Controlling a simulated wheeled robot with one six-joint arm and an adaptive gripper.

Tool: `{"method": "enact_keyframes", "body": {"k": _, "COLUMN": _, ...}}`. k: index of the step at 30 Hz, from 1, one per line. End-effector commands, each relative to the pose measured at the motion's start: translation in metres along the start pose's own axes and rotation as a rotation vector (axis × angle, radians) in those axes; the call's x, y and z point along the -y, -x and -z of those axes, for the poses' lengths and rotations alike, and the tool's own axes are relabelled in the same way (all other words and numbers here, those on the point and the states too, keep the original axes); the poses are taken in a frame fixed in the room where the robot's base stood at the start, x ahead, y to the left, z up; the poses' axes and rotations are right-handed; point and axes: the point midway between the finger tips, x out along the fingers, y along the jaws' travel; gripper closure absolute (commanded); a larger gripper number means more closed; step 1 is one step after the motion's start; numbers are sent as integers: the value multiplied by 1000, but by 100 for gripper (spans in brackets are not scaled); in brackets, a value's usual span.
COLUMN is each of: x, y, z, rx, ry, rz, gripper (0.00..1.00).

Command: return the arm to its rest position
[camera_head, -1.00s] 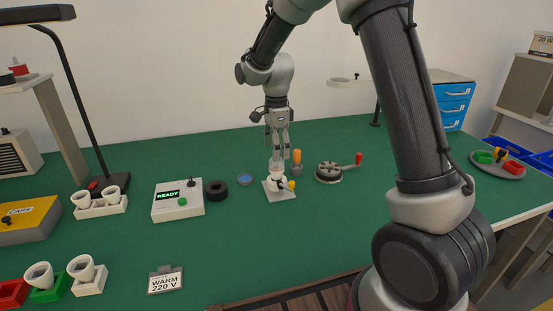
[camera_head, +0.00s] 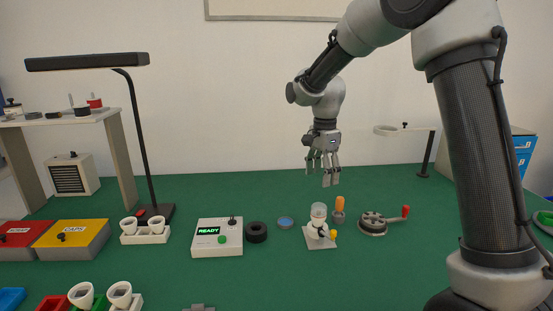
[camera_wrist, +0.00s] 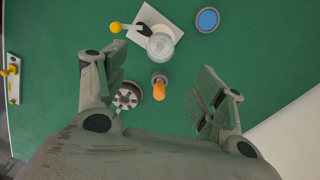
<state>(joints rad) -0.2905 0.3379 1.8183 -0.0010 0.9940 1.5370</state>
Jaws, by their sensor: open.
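My gripper (camera_head: 322,172) hangs fingers-down in the head view, raised above the green table (camera_head: 375,275). In the wrist view my gripper (camera_wrist: 165,95) has its fingers wide apart with nothing between them held. Below it is a small white stand (camera_head: 320,240) with a clear-topped glass piece and a yellow knob; the stand also shows in the wrist view (camera_wrist: 146,14). An orange-handled tool (camera_head: 339,205) stands upright in a grey holder beside it, and shows below the fingers in the wrist view (camera_wrist: 159,89).
A grey round device (camera_head: 372,224) with a red handle is right of the stand. A READY box (camera_head: 217,240), a black ring (camera_head: 256,233) and a blue disc (camera_head: 285,222) lie left. A black lamp (camera_head: 140,130) and white sockets (camera_head: 145,232) are farther left. Air around my gripper is clear.

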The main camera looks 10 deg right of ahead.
Motion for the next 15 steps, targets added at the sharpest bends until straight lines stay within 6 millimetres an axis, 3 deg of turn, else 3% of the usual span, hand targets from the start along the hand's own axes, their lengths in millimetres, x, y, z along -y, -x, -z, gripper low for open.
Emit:
{"method": "enact_keyframes", "body": {"k": 3, "x": -26, "y": -18, "z": -1, "rx": 10, "ry": 298, "rz": -53, "gripper": 31}}
{"method": "enact_keyframes", "body": {"k": 5, "x": -45, "y": -16, "z": -1, "rx": 18, "ry": 463, "rz": -64, "gripper": 31}}
{"method": "enact_keyframes", "body": {"k": 9, "x": -104, "y": 6, "z": 9, "rx": 25, "ry": 832, "rz": -46, "gripper": 31}}
{"method": "enact_keyframes", "body": {"k": 15, "x": -196, "y": 42, "z": 24, "rx": -20, "ry": 1206, "rz": 26, "gripper": 31}}
